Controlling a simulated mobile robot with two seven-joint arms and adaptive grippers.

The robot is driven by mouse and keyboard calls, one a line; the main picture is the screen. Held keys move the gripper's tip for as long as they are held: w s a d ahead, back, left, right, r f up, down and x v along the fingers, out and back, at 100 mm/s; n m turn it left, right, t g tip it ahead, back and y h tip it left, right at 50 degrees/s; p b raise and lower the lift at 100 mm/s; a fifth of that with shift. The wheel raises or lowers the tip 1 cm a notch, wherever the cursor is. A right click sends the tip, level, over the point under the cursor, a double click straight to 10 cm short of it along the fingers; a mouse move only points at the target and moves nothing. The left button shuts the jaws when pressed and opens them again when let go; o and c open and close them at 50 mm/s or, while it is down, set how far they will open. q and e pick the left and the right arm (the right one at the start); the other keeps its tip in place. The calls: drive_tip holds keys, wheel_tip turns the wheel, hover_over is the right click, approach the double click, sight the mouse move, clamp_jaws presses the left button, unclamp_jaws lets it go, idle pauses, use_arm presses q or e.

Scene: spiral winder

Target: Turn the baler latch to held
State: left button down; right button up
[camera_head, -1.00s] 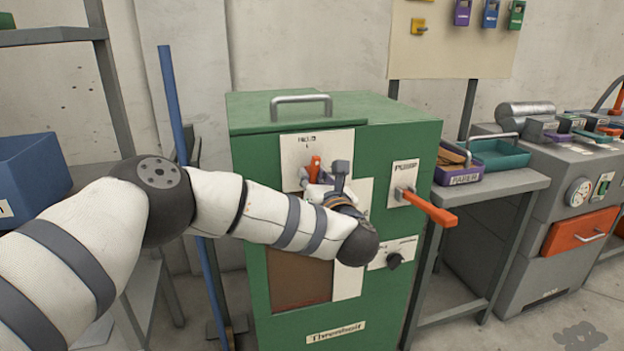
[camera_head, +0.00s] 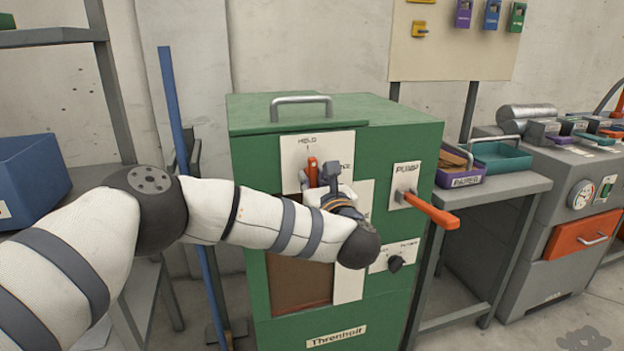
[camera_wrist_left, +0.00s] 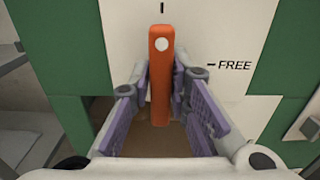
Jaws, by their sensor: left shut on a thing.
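The baler latch is an orange lever (camera_head: 312,171) on a white plate (camera_head: 290,152) at the upper front of the green cabinet. It also shows in the left wrist view (camera_wrist_left: 161,78), standing upright and pointing at the tick under the HELD label (camera_head: 308,140). The FREE label (camera_wrist_left: 234,65) lies to its right and is partly hidden in the head view. My left gripper (camera_head: 318,179) is shut on the latch. In the left wrist view its purple finger pads (camera_wrist_left: 161,100) stand on either side of the lever. My right gripper is not in view.
An orange PUMP handle (camera_head: 430,208) sticks out to the right of the latch, with a black knob (camera_head: 396,263) below it. A side table (camera_head: 490,195) with trays stands at right. A blue pole (camera_head: 173,105) and a shelf with a blue bin (camera_head: 30,180) are at left.

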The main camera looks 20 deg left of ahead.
use_arm(q)
drive_tip(key=c, duration=1.6)
unclamp_jaws()
drive_tip(key=shift+d, duration=0.1)
drive_tip(key=shift+o, duration=0.2)
